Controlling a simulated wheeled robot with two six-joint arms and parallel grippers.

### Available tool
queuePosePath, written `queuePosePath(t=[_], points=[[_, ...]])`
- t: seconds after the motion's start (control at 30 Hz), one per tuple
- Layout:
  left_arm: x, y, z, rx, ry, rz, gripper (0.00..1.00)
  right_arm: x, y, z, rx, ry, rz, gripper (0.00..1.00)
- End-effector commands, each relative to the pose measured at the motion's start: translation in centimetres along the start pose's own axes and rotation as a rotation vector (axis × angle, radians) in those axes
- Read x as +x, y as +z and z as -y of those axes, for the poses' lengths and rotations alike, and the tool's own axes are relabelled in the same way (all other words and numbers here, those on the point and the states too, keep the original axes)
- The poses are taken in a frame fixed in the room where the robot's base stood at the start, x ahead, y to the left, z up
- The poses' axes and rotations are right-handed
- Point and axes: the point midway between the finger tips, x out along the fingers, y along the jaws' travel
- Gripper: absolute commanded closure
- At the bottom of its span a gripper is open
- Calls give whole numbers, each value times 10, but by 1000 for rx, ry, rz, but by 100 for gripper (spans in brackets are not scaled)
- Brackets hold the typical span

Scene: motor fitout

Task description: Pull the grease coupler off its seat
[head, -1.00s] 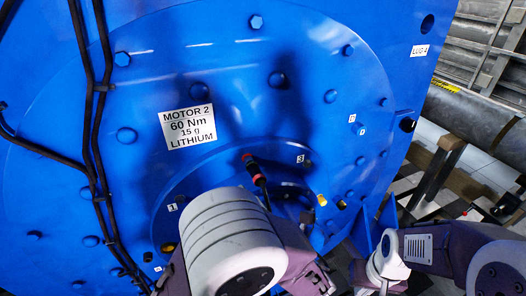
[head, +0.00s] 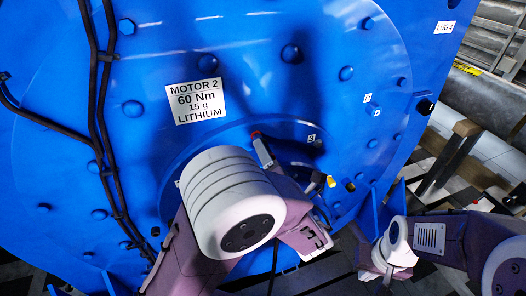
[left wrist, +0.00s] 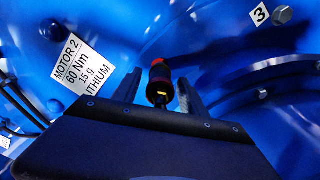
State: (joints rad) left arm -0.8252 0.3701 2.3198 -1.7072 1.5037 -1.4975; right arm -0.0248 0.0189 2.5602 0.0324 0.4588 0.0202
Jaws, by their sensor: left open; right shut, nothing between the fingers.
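The grease coupler (left wrist: 160,82) is a dark cylinder with a red band and a small yellow mark on its near end. It stands out from the blue motor face. In the left wrist view it shows between the two open fingers of my left gripper (left wrist: 159,92), with no clear contact on either side. In the head view only its red part (head: 255,134) shows, behind a grey finger of my left gripper (head: 290,167). Its seat is hidden. My right gripper (head: 387,278) is low at the right, away from the coupler, shut and empty; its fingers barely show.
The blue motor face (head: 250,90) carries several bolt heads, a MOTOR 2 label (head: 196,101) and a number 3 tag (head: 311,138). Black cables (head: 100,120) run down its left side. A yellow-capped fitting (head: 331,181) is right of my left gripper.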

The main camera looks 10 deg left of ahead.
Motion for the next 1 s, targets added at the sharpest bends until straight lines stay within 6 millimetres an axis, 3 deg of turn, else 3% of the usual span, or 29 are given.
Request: queuePosePath(t=[0.1, 0.33, 1.0], points=[[17, 0, -3, 2, 3, -4, 49, -6, -1, 0, 0, 0, 0, 100], [37, 0, -1, 0, 1, -1, 49, -10, -1, 0, 0, 0, 0, 100], [41, 0, 0, 0, 0, 0, 49, -11, -1, 0, 0, 0, 0, 100]])
